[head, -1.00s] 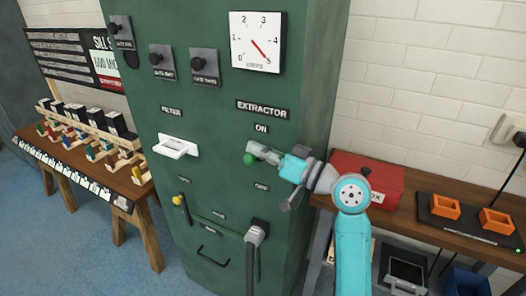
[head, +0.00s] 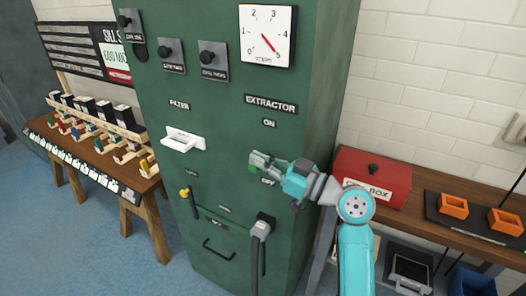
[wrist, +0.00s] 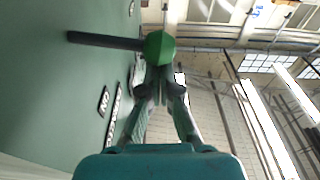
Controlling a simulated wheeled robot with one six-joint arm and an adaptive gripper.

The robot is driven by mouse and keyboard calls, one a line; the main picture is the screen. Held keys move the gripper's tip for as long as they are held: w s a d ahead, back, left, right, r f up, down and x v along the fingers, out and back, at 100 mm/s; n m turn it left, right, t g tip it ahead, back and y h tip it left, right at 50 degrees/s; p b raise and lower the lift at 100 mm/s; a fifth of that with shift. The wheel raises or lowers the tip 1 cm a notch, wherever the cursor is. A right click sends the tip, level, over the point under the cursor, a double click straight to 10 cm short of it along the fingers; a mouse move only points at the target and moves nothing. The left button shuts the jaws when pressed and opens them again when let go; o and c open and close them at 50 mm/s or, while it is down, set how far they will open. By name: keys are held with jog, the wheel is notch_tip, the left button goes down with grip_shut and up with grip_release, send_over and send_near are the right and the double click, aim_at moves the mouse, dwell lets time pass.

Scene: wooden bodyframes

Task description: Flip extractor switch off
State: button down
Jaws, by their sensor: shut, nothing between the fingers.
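The extractor switch is a dark lever with a green ball knob (wrist: 158,47), standing out from the green cabinet in the wrist view. In the head view the knob (head: 254,168) is partly hidden by my gripper, below the ON label (head: 269,123) and near the OFF label (head: 268,181). My gripper (head: 257,160) is shut and empty, with its fingertips right at the knob. In the wrist view the fingertips (wrist: 160,82) are close to the knob; I cannot tell if they touch it. The EXTRACTOR plate (head: 271,104) is above.
The cabinet front carries a white FILTER switch (head: 184,142), black knobs (head: 213,60), a dial (head: 266,36) and a grey hose plug (head: 261,228). A red box (head: 373,180) stands on the bench to the right, close behind my arm. A wooden table (head: 150,185) is at left.

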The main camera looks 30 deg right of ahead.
jog(key=n, duration=0.1)
jog(key=f+n, duration=0.2)
jog(key=shift+s+a+f+g+y, duration=0.1)
jog(key=shift+s+a+g+y, duration=0.1)
jog(key=shift+a+g+y, duration=0.15)
jog(key=shift+d+f+n+g+y, duration=0.1)
jog(key=shift+f+n+g+y, duration=0.05)
jog(key=shift+f+n, duration=1.15)
jog(key=shift+d+f+n+g+y, duration=0.1)
jog(key=shift+f+n, duration=0.75)
jog(key=shift+n, duration=0.75)
jog(key=shift+w+f, duration=0.1)
jog(key=shift+f, duration=0.05)
